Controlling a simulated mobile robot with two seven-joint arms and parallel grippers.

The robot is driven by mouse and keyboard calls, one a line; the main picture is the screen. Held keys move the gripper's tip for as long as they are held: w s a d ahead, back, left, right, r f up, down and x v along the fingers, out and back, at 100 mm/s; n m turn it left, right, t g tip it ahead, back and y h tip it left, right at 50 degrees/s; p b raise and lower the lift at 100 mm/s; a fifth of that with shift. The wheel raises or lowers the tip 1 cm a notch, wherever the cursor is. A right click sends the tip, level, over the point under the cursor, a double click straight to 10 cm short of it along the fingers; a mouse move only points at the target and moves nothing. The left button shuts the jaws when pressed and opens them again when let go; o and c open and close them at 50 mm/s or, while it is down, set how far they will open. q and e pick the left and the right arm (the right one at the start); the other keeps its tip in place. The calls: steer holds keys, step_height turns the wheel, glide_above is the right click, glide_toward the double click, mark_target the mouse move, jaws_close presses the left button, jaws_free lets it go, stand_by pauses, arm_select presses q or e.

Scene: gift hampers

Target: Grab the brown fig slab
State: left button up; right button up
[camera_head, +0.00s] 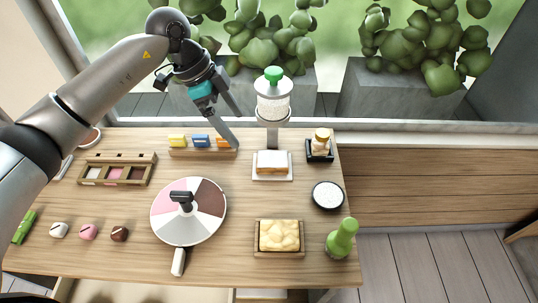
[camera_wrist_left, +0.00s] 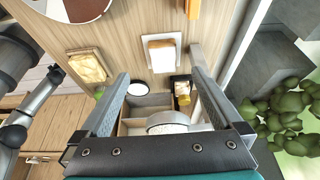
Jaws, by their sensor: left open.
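A small dark brown piece (camera_head: 120,233), which looks like the brown fig slab, lies on the table's front left, right of a pink piece (camera_head: 88,231) and a white piece (camera_head: 59,230). My left gripper (camera_head: 237,130) is open and empty at the table's back edge, beside the dispenser and well away from the brown piece. Its two spread fingers also show in the left wrist view (camera_wrist_left: 158,74), with nothing between them. The brown piece is not visible in that view.
A round disc with coloured sectors (camera_head: 205,232) fills the middle left. Behind it are a compartment tray (camera_head: 150,182) and a rack of coloured blocks (camera_head: 187,153). A green-topped dispenser (camera_head: 273,104), a white dish (camera_head: 256,178), a yellow-filled tray (camera_head: 257,254) and a green bottle (camera_head: 341,240) stand right.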

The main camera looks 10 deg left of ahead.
arm_select(q)
steer(key=b, duration=0.1)
glide_above(254, 165)
steer(key=a, duration=0.1)
steer(key=f, duration=0.4)
steer(key=s+f, duration=0.1)
steer(key=f, duration=0.1)
steer(key=shift+f, duration=0.25)
steer(key=shift+x, duration=0.85)
steer(key=f, duration=0.2)
steer(key=f+b, duration=0.1)
steer(key=shift+w+d+f, duration=0.1)
steer(key=shift+w+f, duration=0.3)
steer(key=shift+d+f, duration=0.15)
steer(key=shift+f, duration=0.2)
arm_select(e)
steer(key=shift+d+f, duration=0.2)
steer(key=shift+f, duration=1.05)
arm_select(q)
steer(key=c, duration=1.3)
steer(key=shift+r, duration=0.1)
steer(key=shift+c, duration=0.7)
arm_select(e)
steer(key=shift+s+a, duration=0.1)
steer(key=shift+a, duration=0.05)
